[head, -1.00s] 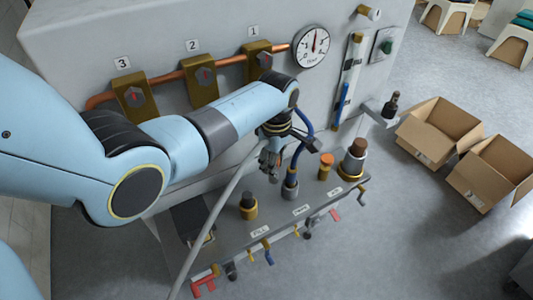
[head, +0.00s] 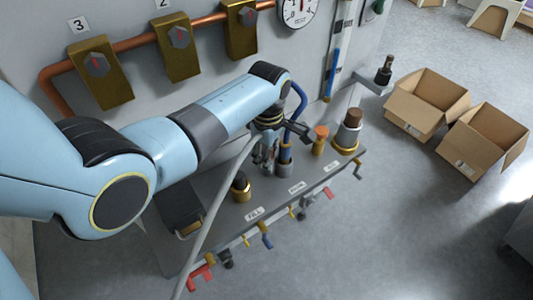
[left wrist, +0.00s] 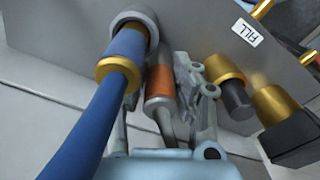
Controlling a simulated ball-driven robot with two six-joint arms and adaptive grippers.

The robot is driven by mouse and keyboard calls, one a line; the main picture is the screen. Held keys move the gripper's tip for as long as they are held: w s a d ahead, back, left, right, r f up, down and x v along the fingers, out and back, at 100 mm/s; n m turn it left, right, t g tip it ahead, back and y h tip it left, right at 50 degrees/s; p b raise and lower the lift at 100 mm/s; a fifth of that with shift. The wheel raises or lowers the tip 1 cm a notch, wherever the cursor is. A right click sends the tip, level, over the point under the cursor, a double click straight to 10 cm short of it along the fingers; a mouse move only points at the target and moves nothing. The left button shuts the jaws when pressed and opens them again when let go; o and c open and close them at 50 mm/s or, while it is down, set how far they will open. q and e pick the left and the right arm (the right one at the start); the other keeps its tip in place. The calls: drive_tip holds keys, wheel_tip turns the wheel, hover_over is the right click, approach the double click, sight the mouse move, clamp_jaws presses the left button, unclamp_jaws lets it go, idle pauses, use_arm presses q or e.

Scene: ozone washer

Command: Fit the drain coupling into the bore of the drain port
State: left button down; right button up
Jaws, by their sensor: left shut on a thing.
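My left gripper (head: 268,158) is shut on the drain coupling, which carries a copper-orange band (left wrist: 160,82) and sits between the fingers in the left wrist view. A grey hose (head: 214,198) runs from the gripper down the head view. The gripper is over the grey shelf, close beside a blue hose (left wrist: 108,100) whose gold-collared end stands in a grey socket (left wrist: 140,20). That socket also shows in the head view (head: 285,170). The label by it is too small to read, so I cannot tell surely which port is the drain port. The coupling's far end is partly hidden. My right gripper is out of view.
The FILL port (head: 241,190) with a dark plug stands left of the gripper. Coloured valve handles line the shelf's front edge. Two open cartons (head: 427,103) stand on the floor.

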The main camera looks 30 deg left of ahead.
use_arm(q)
drive_tip(key=c, duration=1.1)
unclamp_jaws()
drive_tip(key=shift+a+f, duration=0.15)
drive_tip(key=shift+o, duration=0.2)
wheel_tip(320, 180, up, 12)
drive_tip(key=shift+f+p, duration=0.2)
drive_tip(key=shift+p, duration=0.25)
drive_tip(key=shift+o, duration=0.4)
drive_tip(key=shift+r, duration=0.4)
